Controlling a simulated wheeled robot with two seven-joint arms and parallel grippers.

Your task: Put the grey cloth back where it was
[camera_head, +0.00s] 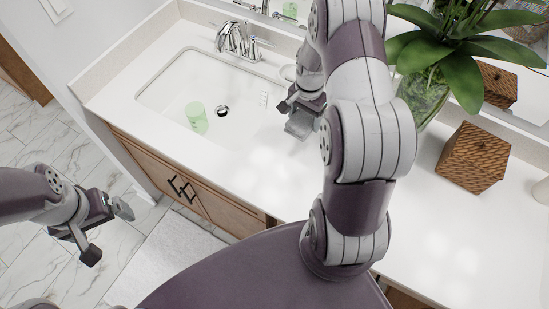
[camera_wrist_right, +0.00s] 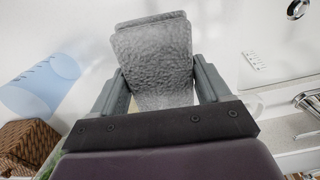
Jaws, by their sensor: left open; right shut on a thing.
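The grey cloth (camera_head: 300,126) is a folded, textured piece held by my right gripper (camera_head: 301,108) over the counter at the right side of the sink. In the right wrist view the cloth (camera_wrist_right: 158,50) stands out between the two fingers, which are shut on it. I cannot tell from these views whether its lower edge touches the counter. My left gripper (camera_head: 107,232) is open and empty, away from the counter over the floor at the left. My right arm hides part of the counter.
The white sink (camera_head: 165,95) holds a green translucent cup (camera_head: 196,117). A chrome faucet (camera_head: 238,40) stands behind it. A potted plant (camera_head: 455,45) and wicker boxes (camera_head: 472,158) stand on the right. The white counter (camera_head: 240,165) is bare in front of the sink.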

